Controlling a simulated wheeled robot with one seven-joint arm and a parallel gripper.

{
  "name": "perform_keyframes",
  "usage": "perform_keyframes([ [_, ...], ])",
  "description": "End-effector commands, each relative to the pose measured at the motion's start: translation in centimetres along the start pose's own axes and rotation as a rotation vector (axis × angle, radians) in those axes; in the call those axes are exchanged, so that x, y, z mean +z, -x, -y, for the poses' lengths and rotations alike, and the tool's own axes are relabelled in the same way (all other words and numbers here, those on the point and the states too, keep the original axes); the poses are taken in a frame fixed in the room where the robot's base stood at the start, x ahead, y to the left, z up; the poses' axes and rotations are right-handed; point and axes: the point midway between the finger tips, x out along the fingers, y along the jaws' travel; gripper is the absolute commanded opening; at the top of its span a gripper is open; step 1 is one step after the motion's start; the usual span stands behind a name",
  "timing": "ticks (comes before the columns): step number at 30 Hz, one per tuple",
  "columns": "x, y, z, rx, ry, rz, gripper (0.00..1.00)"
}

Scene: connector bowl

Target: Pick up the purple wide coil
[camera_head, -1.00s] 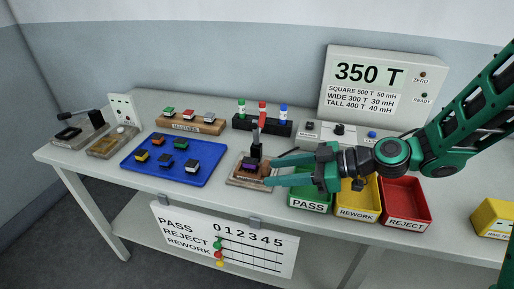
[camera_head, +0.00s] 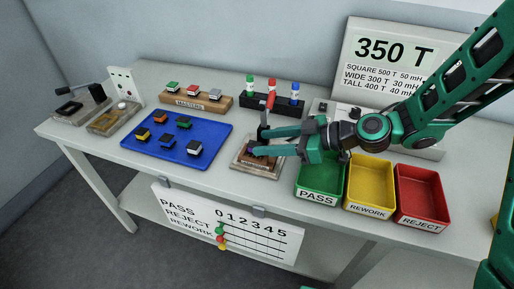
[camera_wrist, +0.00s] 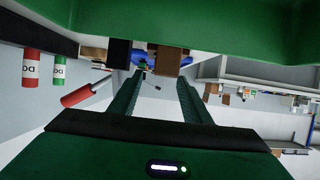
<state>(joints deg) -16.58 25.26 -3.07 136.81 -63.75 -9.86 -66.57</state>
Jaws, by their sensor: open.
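The purple wide coil (camera_head: 252,149) sits in a brown test fixture (camera_head: 243,161) to the left of the green bin in the head view. Only a small dark purple part shows, because a finger of my gripper (camera_head: 259,142) covers much of it. My gripper is open, with its two green fingers reaching left over the fixture, around or just above the coil. I cannot tell whether they touch it. In the wrist view the open fingers (camera_wrist: 160,78) are apart; I cannot make out the coil there.
The fixture's red lever (camera_head: 269,102) stands upright close behind the fingers. A blue tray (camera_head: 160,151) with several coils lies left. PASS (camera_head: 318,198), REWORK (camera_head: 370,208) and REJECT (camera_head: 422,216) bins stand right, looking empty. Behind are a masters block (camera_head: 190,103) and a marker rack (camera_head: 265,103).

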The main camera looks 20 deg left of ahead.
Motion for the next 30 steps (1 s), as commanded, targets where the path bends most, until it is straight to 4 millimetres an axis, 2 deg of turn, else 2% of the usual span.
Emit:
perform_keyframes([
  [3, 0.1, -1.8, 0.0, -0.005, 0.001, 0.0, 0.44],
  [9, 0.2, -4.0, -0.1, -0.004, 0.001, 0.001, 0.44],
  [18, 0.2, -4.4, -0.2, -0.001, 0.0, 0.0, 0.44],
  [21, 0.2, -4.4, -0.2, -0.001, 0.0, 0.0, 0.2],
  [24, 0.2, -4.4, -0.2, -0.001, 0.001, 0.0, 0.0],
  [30, 0.2, -4.4, -0.2, -0.002, 0.001, 0.0, 0.0],
])
